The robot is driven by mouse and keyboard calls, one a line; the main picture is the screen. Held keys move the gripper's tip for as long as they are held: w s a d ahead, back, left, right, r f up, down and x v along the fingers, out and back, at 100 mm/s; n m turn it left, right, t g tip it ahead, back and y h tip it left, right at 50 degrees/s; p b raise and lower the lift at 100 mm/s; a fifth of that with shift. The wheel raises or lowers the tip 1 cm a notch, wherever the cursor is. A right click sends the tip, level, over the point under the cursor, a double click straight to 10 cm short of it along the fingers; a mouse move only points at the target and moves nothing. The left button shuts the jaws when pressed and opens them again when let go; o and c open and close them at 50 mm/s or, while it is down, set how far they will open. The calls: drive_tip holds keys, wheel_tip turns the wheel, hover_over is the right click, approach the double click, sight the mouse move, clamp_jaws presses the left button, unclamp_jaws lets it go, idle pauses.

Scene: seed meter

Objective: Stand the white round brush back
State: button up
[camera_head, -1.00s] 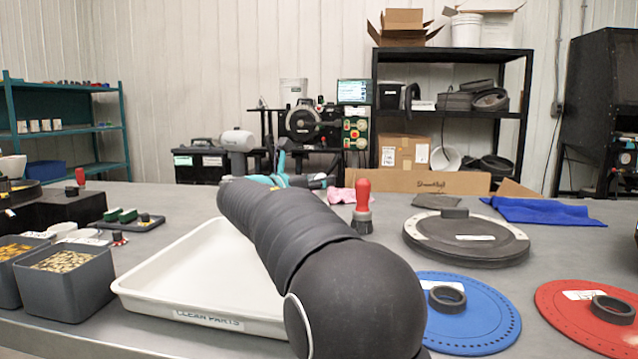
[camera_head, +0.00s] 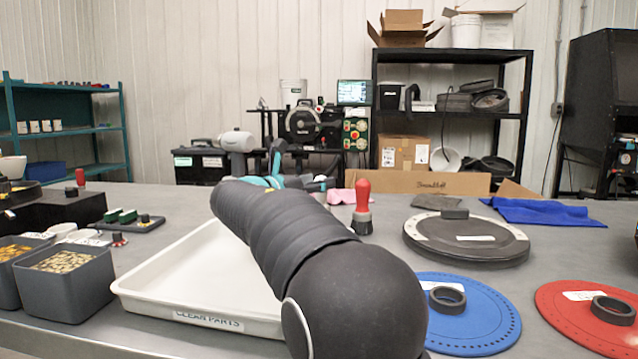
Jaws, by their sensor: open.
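My arm stretches from the lower middle toward the far side of the table. Its teal and dark wrist parts show past the sleeve's far end, and I cannot make out my gripper's fingers there. I cannot pick out a white round brush for certain; my arm covers part of the table and tray. A brush with a red handle and dark bristles (camera_head: 362,206) stands upright just right of my arm. A pink cloth (camera_head: 342,196) lies behind it.
A white tray (camera_head: 150,290) lies left of my arm, with grey bins (camera_head: 70,293) beyond it. A dark round plate (camera_head: 466,240), a blue disc (camera_head: 490,325) and a red disc (camera_head: 575,325) lie to the right. A blue cloth (camera_head: 540,211) lies at the back right.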

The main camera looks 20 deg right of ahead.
drive_tip(key=v, duration=1)
drive_tip(key=shift+s+a+f, duration=0.1)
drive_tip(key=shift+s+a, duration=0.1)
drive_tip(key=shift+a, duration=0.15)
